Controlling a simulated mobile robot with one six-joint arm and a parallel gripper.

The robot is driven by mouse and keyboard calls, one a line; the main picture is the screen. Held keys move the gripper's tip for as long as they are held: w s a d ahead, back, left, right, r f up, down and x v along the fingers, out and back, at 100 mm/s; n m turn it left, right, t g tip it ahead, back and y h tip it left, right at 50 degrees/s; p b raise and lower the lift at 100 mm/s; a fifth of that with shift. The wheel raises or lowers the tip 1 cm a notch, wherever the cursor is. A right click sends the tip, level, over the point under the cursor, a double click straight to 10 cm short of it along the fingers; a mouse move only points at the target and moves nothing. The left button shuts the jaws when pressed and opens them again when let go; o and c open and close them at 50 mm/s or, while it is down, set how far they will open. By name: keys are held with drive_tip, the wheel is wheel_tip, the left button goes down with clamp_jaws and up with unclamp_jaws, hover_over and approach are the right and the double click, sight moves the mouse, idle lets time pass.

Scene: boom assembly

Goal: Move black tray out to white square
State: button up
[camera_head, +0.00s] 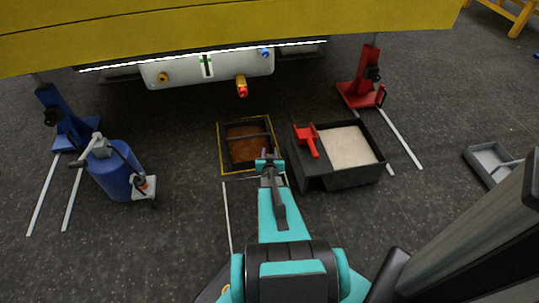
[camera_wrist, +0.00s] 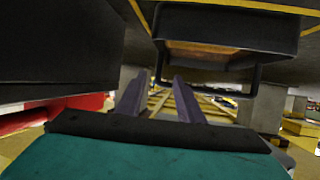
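The black tray (camera_head: 230,152) holds brown material and sits inside a yellow outline on the floor in the head view. In the wrist view the tray (camera_wrist: 228,22) is at the upper right, with its thin dark handle (camera_wrist: 222,91) crossing near my fingertips. My gripper (camera_head: 268,157) is at the tray's near right corner. In the wrist view my gripper (camera_wrist: 161,85) has its two purple fingers apart. I cannot tell whether the handle lies between them. The white square (camera_head: 227,205) shows as white lines on the floor nearer to me; my arm hides much of it.
A black box (camera_head: 342,178) of pale sand with a red tool (camera_head: 309,140) stands close on the right. A blue tank (camera_head: 118,172) and blue stand are at left, a red stand (camera_head: 362,85) at back right. The yellow boom (camera_head: 200,30) hangs over the back.

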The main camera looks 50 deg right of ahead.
sight(270, 141)
drive_tip(key=shift+w, duration=0.1)
drive_tip(key=shift+b+x, duration=1.75)
drive_tip(key=shift+x, duration=5.1)
drive_tip(key=shift+f, duration=0.1)
drive_tip(key=shift+c, duration=0.3)
clamp_jaws()
